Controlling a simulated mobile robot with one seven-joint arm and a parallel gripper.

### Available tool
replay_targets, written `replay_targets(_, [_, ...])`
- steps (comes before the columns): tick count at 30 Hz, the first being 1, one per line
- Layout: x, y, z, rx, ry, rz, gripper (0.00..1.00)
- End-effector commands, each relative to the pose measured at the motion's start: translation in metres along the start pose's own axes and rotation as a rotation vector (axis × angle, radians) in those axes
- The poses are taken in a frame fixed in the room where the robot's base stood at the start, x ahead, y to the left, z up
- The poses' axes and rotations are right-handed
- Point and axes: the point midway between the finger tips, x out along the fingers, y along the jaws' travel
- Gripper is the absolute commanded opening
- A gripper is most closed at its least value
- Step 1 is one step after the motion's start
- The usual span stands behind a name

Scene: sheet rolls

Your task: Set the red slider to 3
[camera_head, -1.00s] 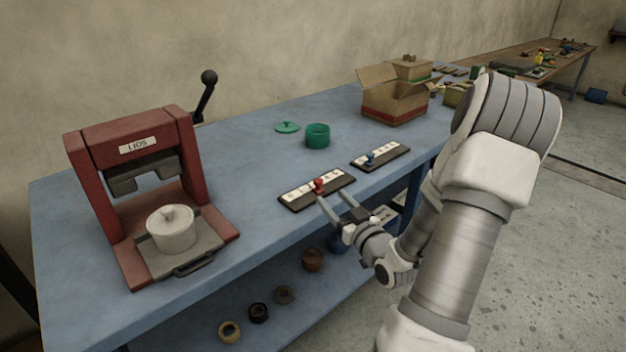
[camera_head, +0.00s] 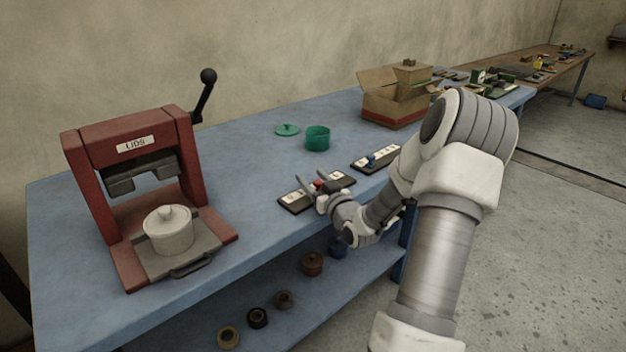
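The red slider (camera_head: 318,184) is a small red knob on a dark board with a white numbered strip (camera_head: 291,201), near the front edge of the blue table. My gripper (camera_head: 313,182) is at this board, its two fingers spread apart with the red knob between or just beside them. Whether the fingers touch the knob cannot be made out. The gripper body covers part of the strip, and the number at the knob cannot be read.
A second board with a blue slider (camera_head: 371,159) lies to the right, close to my arm. A green cup (camera_head: 317,138), a green lid (camera_head: 287,129) and a cardboard box (camera_head: 393,105) stand behind. A red press (camera_head: 188,165) holding a white pot (camera_head: 169,231) is at left.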

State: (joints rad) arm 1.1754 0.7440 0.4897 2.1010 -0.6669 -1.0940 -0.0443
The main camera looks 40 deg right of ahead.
Motion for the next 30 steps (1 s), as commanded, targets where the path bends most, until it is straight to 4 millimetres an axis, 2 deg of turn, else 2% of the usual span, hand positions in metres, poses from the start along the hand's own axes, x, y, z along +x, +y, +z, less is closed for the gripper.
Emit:
replay_targets(1, [-0.0002, 0.0, 0.0, 0.0, 0.0, 0.0, 0.53])
replay_targets(10, [-0.0004, 0.0001, 0.0, 0.0, 0.0, 0.0, 0.0])
replay_targets(30, [-0.0006, 0.0005, 0.0001, 0.0, 0.0, 0.001, 0.0])
